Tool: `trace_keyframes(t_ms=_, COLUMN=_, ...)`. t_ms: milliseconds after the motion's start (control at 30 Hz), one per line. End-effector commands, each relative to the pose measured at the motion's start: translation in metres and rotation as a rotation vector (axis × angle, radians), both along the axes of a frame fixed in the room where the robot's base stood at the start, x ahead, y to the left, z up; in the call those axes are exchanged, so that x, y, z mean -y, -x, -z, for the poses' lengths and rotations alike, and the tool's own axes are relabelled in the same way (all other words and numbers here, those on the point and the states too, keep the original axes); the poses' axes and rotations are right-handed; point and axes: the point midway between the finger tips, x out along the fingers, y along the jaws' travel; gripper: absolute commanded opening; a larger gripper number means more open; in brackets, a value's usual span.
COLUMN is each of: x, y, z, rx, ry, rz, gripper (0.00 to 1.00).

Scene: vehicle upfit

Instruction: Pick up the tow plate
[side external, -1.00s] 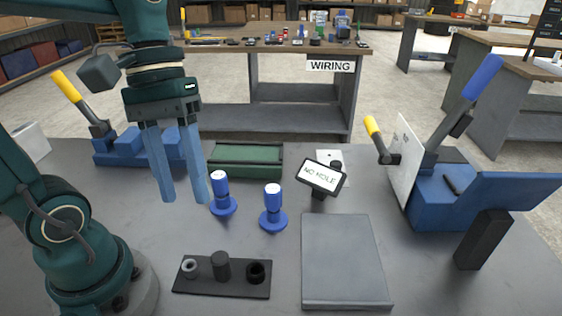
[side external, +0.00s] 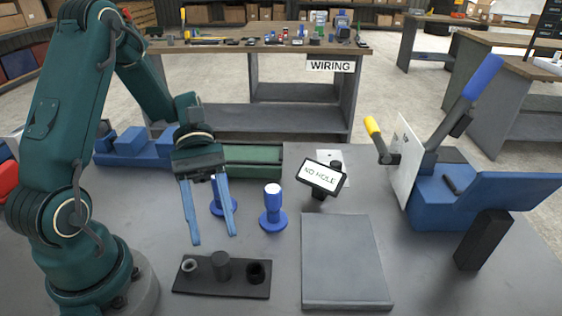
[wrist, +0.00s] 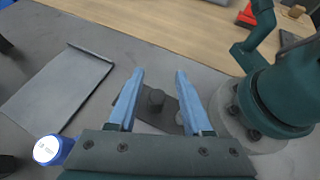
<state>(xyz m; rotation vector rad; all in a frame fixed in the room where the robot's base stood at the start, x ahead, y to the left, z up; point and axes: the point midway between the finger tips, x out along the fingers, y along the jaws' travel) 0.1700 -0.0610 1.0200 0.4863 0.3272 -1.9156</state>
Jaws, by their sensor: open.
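No part is labelled tow plate, so I cannot tell for certain which it is. A flat grey plate (side external: 345,262) lies on the table at front centre; it also shows at left in the wrist view (wrist: 60,85). A pale upright plate (side external: 403,165) stands against the blue fixture at right. A small white plate with a dark hole (side external: 330,156) lies behind the "NO HOLE" sign (side external: 322,177). My gripper (side external: 214,239) is open and empty, pointing down, left of the grey plate. In the wrist view its fingers (wrist: 159,72) are spread above the black holder.
The black holder (side external: 203,287) carries a ring, a post and a dark cup. Two blue posts (side external: 273,208) stand behind it, one partly hidden by my gripper. A green block (side external: 255,160), a blue fixture (side external: 430,200) and a black block (side external: 483,240) stand around the work area.

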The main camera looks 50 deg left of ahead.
Motion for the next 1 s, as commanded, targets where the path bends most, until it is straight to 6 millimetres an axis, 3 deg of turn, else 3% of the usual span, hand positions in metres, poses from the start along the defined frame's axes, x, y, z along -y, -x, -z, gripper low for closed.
trace_keyframes(t_ms=100, x=0.001, y=0.001, z=0.03, rx=-0.008, ry=0.004, rz=0.002, gripper=0.5)
trace_keyframes(t_ms=300, x=0.0, y=0.0, z=0.057, rx=-0.001, ry=0.001, rz=0.001, gripper=0.5)
trace_keyframes(t_ms=800, x=0.038, y=0.016, z=0.083, rx=0.0, ry=0.0, rz=0.004, gripper=0.5)
trace_keyframes(t_ms=1000, x=0.042, y=0.018, z=0.085, rx=0.001, ry=-0.003, rz=0.002, gripper=0.5)
